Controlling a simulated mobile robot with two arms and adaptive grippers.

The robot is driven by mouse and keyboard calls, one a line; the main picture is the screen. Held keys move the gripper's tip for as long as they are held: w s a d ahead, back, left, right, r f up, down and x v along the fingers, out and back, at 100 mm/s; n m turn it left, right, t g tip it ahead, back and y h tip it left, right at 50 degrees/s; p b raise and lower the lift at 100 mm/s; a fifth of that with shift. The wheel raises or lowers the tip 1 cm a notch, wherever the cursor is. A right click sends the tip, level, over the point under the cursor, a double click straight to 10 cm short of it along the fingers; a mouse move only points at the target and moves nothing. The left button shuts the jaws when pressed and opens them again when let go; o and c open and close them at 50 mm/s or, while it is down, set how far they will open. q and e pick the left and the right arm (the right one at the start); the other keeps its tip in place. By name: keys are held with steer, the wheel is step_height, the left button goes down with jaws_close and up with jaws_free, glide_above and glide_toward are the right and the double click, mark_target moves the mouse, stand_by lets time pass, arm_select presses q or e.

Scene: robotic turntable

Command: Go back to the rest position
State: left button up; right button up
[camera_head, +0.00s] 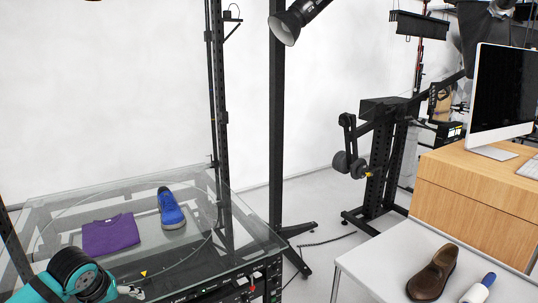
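My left arm shows in teal and black at the bottom left of the head view. What looks like my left gripper (132,291) is a small grey part at its end, low at the picture's bottom edge, over the front of the glass turntable (190,245). It is too small and cut off to tell if it is open or shut. A folded purple shirt (111,235) and a blue shoe (171,208) lie on the turntable, both apart from the gripper. My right gripper is not in view.
A white table (385,262) at the bottom right holds a brown shoe (432,273) and a white-and-blue item (480,289). A wooden desk (470,190) with a monitor (503,95) stands behind it. Black posts (277,120) and a black camera stand (380,160) rise behind the turntable.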

arm_select(q)
step_height(320, 180, down, 12)
steer(key=w, duration=0.2)
steer(key=s+f+m, duration=0.1)
steer(key=s+f, duration=0.3)
steer(key=f, duration=0.4)
steer(key=s+d+f+m, duration=0.1)
steer(key=s+f, duration=0.2)
steer(key=f, duration=0.4)
steer(key=s+f+m, duration=0.1)
steer(key=s+f, duration=0.3)
steer(key=f, duration=0.4)
steer(key=s+d+f+m+g+b, duration=0.1)
steer(key=s+d+f, duration=0.2)
steer(key=s+f, duration=0.6)
steer(key=s+d+f+m+g, duration=0.1)
steer(key=s+d+f+m, duration=0.1)
steer(key=s+f, duration=0.65)
steer(key=s+d+f+m+g, duration=0.1)
steer(key=s+d, duration=0.2)
steer(key=s, duration=0.7)
steer(key=s+d+f+m, duration=0.1)
steer(key=s+d, duration=0.3)
steer(key=s, duration=0.7)
steer(key=shift+s+d+f+g+h, duration=0.15)
steer(key=shift+f+g+h, duration=0.25)
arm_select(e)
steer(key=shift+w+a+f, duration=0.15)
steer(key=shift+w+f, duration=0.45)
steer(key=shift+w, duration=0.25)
